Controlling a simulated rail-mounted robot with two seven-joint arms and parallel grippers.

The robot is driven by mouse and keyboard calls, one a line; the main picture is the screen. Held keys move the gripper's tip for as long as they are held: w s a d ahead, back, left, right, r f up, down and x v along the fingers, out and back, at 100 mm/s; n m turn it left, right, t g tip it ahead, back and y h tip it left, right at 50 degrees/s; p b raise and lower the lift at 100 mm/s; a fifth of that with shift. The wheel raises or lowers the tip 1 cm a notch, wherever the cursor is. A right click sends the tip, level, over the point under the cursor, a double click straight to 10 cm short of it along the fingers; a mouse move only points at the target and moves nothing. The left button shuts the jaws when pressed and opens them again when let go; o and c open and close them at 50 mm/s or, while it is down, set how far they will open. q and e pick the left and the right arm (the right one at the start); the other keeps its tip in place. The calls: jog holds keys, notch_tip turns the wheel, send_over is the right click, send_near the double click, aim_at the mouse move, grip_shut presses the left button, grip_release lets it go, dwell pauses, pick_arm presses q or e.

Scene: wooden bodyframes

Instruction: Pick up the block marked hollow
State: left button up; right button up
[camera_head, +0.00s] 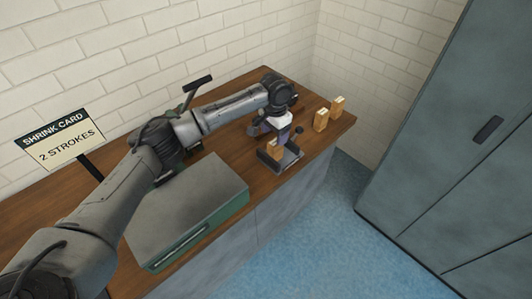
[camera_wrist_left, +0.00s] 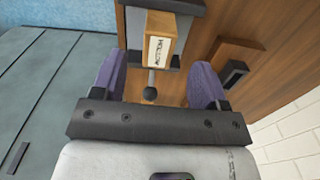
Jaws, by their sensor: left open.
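A light wooden block (camera_head: 276,151) stands in a grey fixture (camera_head: 291,158) on the wooden bench. In the left wrist view the block (camera_wrist_left: 160,40) carries a white label with sideways lettering that seems to read HOLLOW. My left gripper (camera_head: 268,140) is over the fixture, pointing down. Its purple fingers are spread wide in the wrist view (camera_wrist_left: 160,72), with the block lying in line with the gap and seemingly beyond the tips. Nothing is held. In the head view the gripper partly hides the block. My right gripper does not show.
Two more wooden blocks (camera_head: 321,120) (camera_head: 338,105) stand toward the bench's far right end. A green case with a grey top (camera_head: 190,205) takes up the bench front. A sign reading SHRINK CARD, 2 STROKES (camera_head: 58,139) stands left. A brick wall lies behind; a grey cabinet (camera_head: 455,150) is right.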

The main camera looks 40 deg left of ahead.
aim_at(275, 142)
pick_arm(q)
jog(key=shift+w+d+f, duration=0.1)
jog(key=shift+w+f, duration=0.1)
notch_tip(275, 142, down, 7)
jog(key=shift+r+b, duration=0.2)
jog(key=shift+b, duration=0.85)
jog(key=shift+f, duration=0.2)
jog(key=shift+c, duration=0.2)
jog(key=c, duration=1)
